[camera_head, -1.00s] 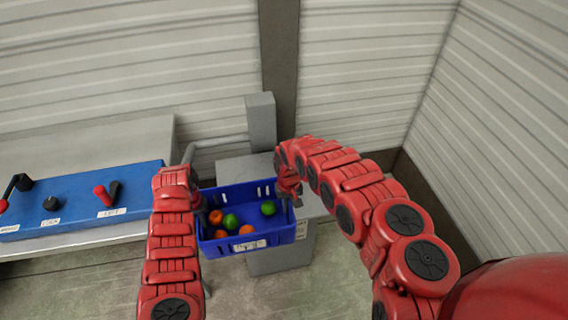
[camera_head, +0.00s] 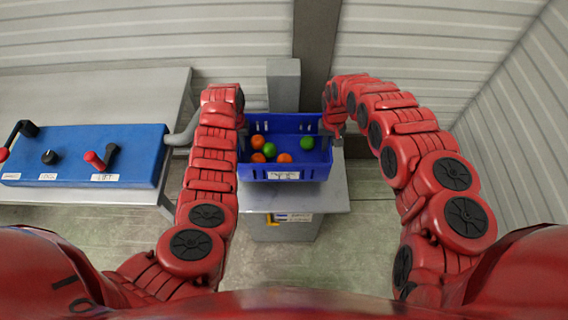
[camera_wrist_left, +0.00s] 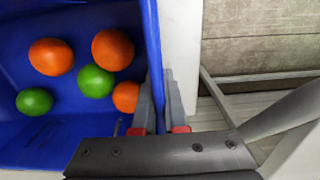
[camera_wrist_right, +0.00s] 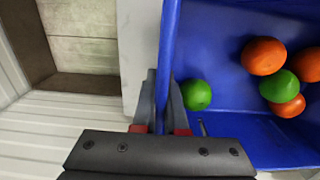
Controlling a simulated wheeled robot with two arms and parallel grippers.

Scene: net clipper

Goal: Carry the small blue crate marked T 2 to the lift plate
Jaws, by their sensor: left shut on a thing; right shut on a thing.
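The blue crate (camera_head: 285,170) is in the middle of the head view and holds several orange and green fruits. It is over the grey lift plate (camera_head: 320,196); whether it touches the plate I cannot tell. A small white label (camera_head: 283,176) is on its front, too small to read. My left gripper (camera_wrist_left: 158,105) is shut on the crate's left wall, one finger inside and one outside. My right gripper (camera_wrist_right: 163,95) is shut on the opposite wall in the same way. In the head view both fingertips are partly hidden by my arms.
A bench (camera_head: 100,88) at the left carries a blue control panel (camera_head: 75,157) with a red-knobbed lever and a dark knob. A grey post (camera_head: 283,85) stands behind the crate. A pipe (camera_head: 180,138) runs between bench and lift. Floor in front is clear.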

